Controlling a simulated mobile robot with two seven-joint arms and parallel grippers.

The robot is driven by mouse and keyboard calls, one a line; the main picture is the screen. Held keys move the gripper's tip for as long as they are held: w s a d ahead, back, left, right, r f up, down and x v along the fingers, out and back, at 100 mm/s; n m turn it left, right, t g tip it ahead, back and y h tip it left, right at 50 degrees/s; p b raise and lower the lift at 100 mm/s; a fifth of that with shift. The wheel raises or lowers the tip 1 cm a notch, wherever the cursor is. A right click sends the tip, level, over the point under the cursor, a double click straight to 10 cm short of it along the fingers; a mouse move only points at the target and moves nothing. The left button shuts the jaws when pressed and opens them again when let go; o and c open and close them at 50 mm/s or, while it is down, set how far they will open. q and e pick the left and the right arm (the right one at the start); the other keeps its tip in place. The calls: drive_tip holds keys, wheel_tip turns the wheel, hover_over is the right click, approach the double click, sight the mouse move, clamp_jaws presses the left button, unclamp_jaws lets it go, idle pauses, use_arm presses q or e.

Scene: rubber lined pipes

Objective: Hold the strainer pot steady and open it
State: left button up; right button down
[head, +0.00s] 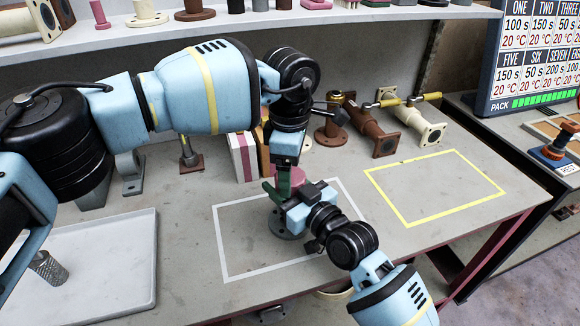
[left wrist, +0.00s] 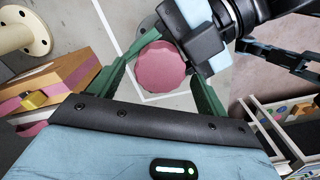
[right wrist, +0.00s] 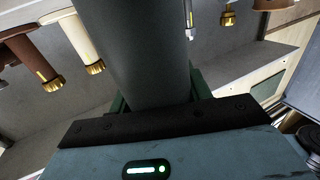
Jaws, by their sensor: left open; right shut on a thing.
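The strainer pot stands upright on the bench inside the white outline, its grey flanged base (head: 282,227) low between my arms. Its round pink lid (left wrist: 163,70) is on top; in the head view it is mostly behind my grippers. My left gripper (left wrist: 160,58) comes from above, open, its green fingers on either side of the lid. My right gripper (head: 279,200) is shut on the pot's body, a wide dark grey cylinder (right wrist: 143,55) between its fingers in the right wrist view. The fingertips are hidden behind the cylinder there.
A yellow outline (head: 435,187) to the right is empty. Brown and cream pipe fittings (head: 412,120) lie behind it. Striped boxes (head: 243,155) stand close behind the pot. A white tray (head: 110,262) with a metal mesh cylinder (head: 48,267) is at the left. A shelf (head: 300,22) runs above.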

use_arm(q)
drive_tip(key=shift+r, duration=2.25)
drive_tip(key=shift+d+r+m, duration=0.15)
drive_tip(key=shift+r+m, duration=0.45)
drive_tip(key=shift+c, duration=0.5)
drive_tip(key=shift+r+m, duration=1)
drive_tip(key=shift+r, duration=0.1)
drive_tip(key=shift+f, duration=4)
drive_tip(key=c, duration=1)
drive_tip(key=shift+n, duration=1.6)
